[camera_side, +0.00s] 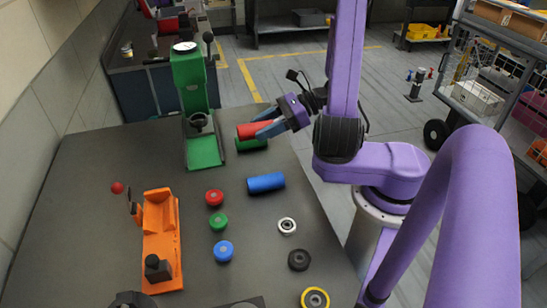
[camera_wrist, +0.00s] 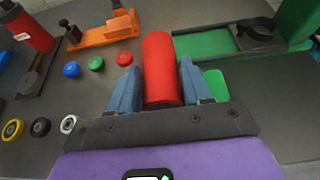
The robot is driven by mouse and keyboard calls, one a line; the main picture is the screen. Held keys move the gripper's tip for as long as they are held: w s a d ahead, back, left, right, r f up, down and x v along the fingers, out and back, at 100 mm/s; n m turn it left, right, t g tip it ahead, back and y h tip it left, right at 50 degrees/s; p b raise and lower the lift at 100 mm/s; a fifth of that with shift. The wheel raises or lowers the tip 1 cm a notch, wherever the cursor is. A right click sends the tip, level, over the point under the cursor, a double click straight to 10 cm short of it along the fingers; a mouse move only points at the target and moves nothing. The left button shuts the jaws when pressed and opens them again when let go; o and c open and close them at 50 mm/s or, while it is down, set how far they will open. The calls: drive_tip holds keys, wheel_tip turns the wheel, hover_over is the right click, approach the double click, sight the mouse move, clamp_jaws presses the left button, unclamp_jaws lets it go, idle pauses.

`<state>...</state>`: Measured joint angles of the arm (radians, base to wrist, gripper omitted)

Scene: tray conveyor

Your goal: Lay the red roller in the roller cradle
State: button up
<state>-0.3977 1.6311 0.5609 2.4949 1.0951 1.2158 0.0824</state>
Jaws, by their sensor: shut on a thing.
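The red roller (camera_side: 247,130) is between the blue fingers of my gripper (camera_side: 262,127), near the far right part of the table. In the wrist view my gripper (camera_wrist: 159,88) is shut on the red roller (camera_wrist: 160,60), with one finger on each side and the roller's far end sticking out ahead. A green roller (camera_side: 252,145) lies just below the red one in the side view; whether they touch, I cannot tell. I cannot pick out the roller cradle with certainty in either view.
A green press (camera_side: 205,150) stands left of my gripper. A blue roller (camera_side: 266,183) lies nearer. An orange fixture (camera_side: 161,240) stands at left. Red (camera_side: 214,197), green (camera_side: 219,222) and blue (camera_side: 223,250) caps and several rings occupy the middle and right front.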

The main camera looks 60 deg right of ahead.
sight(266, 164)
idle(0.3)
drive_tip(key=shift+f, duration=4.8)
drive_tip(key=shift+f, duration=0.15)
drive_tip(key=o, duration=1.2)
drive_tip(key=shift+s+d, duration=0.1)
